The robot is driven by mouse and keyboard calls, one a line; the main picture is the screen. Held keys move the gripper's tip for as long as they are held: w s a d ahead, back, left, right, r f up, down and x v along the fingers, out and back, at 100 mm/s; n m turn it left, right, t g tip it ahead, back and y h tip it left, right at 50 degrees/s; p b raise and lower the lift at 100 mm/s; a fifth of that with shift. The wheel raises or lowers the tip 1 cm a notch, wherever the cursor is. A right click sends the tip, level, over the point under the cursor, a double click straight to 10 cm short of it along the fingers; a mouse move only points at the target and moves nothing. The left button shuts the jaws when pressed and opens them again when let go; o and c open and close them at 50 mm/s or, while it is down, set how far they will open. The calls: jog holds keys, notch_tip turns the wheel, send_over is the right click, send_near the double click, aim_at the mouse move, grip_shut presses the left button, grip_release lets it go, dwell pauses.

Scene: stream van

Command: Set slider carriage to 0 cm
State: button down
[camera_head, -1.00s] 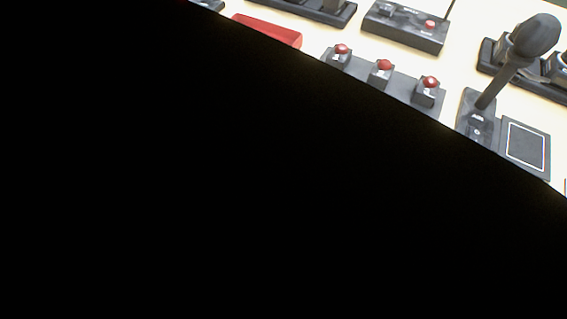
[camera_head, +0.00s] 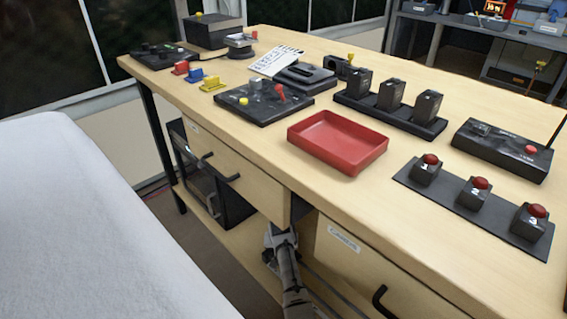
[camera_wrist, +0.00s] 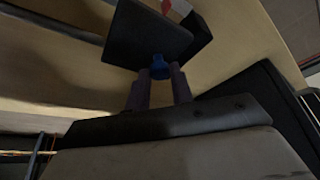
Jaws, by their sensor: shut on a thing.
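In the wrist view my gripper (camera_wrist: 160,72) is shut on a small blue knob (camera_wrist: 159,63). The two dark fingers stand on either side of it. The knob sits in front of a flat dark plate (camera_wrist: 148,34). I cannot tell for sure whether the knob belongs to the slider carriage, and no scale or mark of its position can be read. In the head view part of my arm shows low at the table's front, between the drawers, and my gripper cannot be made out there.
The wooden table (camera_head: 230,120) carries a red tray (camera_head: 337,142), a black panel with a red lever (camera_head: 279,92), a row of red buttons (camera_head: 475,190) and several black boxes. Drawers (camera_head: 222,165) line its front. A pale padded surface (camera_head: 70,220) fills the left foreground.

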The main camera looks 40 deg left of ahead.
jog(key=shift+a+r, duration=0.15)
jog(key=shift+a, duration=0.1)
jog(key=c, duration=1.2)
grip_release()
jog(key=shift+a, duration=0.1)
jog(key=shift+c, duration=0.2)
jog(key=shift+d+r, duration=0.2)
jog(key=p+v, duration=0.2)
jog(key=v, duration=0.5)
jog(key=shift+s+f, duration=0.1)
jog(key=shift+s, duration=0.1)
